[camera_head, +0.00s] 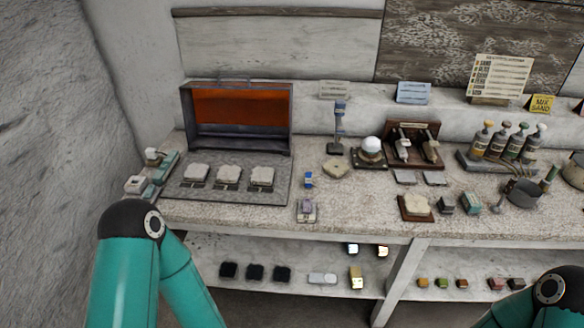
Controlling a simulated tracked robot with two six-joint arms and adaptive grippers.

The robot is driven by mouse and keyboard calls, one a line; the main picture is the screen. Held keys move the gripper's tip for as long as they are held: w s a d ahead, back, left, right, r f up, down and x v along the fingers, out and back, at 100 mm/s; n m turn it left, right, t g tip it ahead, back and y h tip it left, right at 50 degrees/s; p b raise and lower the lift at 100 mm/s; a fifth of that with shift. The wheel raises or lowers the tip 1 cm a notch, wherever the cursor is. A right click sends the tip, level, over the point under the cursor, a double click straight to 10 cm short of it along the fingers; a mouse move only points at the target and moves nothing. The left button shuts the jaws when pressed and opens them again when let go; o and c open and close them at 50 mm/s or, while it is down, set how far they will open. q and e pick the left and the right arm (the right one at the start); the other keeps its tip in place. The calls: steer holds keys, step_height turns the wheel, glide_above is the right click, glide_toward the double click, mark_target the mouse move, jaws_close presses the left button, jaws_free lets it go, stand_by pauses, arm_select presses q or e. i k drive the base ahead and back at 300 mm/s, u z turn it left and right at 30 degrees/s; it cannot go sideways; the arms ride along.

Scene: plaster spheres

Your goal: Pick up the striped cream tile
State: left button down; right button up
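I cannot make out stripes on any tile at this size. Three pale cream tiles, a left one (197,172), a middle one (228,174) and a right one (262,177), sit in a row on small dark stands on a grey mat (222,200). Another cream piece (335,168) lies flat on the bench right of the mat. A further cream slab (416,205) rests on a brown board near the bench's front edge. My teal arms show at the bottom left and bottom right, but neither gripper is in view.
An open case with an orange panel (240,108) stands behind the mat. A white sphere (371,145) sits on a dark stand. Several bottles (497,140) and a grey pot (523,191) stand right. A lower shelf (300,290) holds small blocks.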

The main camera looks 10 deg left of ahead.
mark_target(328, 167)
steer(key=z, duration=0.45)
steer(key=i, duration=0.15)
steer(key=u, duration=2.55)
steer(key=k, duration=1)
steer(key=z, duration=0.8)
steer(key=i, duration=0.9)
steer(key=z, duration=0.6)
